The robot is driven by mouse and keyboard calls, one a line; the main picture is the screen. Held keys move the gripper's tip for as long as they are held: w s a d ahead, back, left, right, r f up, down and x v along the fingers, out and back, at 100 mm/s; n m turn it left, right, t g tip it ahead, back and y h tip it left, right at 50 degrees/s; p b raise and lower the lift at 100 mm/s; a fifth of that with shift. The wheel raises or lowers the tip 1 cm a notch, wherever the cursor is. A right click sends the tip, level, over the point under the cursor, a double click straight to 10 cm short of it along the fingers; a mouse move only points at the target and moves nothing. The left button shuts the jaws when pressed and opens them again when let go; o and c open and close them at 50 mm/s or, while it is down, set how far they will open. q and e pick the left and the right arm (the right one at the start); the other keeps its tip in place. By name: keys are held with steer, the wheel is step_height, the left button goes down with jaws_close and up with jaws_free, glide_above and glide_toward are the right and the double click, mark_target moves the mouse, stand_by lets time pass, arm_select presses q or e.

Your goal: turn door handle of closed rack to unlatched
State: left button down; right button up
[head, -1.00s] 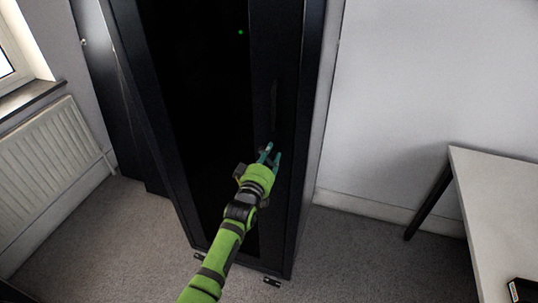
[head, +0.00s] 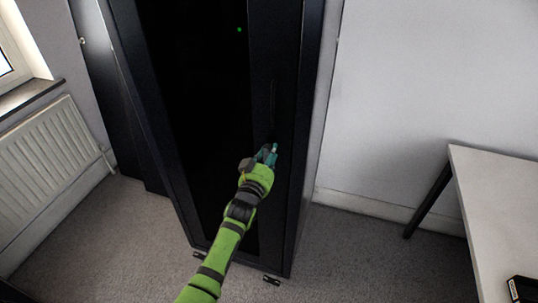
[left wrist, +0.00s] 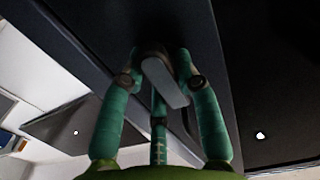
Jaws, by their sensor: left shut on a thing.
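The tall black rack (head: 285,190) stands with its door (head: 222,150) closed. In the left wrist view the door handle (left wrist: 165,82) is a grey bar with a rounded end, lying between my fingers. My left gripper (head: 269,150) is at the right part of the door front, below mid-height. In the left wrist view my left gripper (left wrist: 160,65) has its teal fingers closed on both sides of the handle. In the head view the gripped part of the handle is hard to tell from the dark door. My right gripper is not in view.
A white table (head: 500,205) stands at the right, with a small dark box (head: 524,290) on it. A white radiator (head: 50,165) is below the window at the left. Grey carpet (head: 345,240) is clear between rack and table.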

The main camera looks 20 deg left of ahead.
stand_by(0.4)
arm_select(q)
steer(key=c, duration=0.9)
jaws_free()
steer(key=s, duration=1.2)
steer(key=shift+a, duration=0.2)
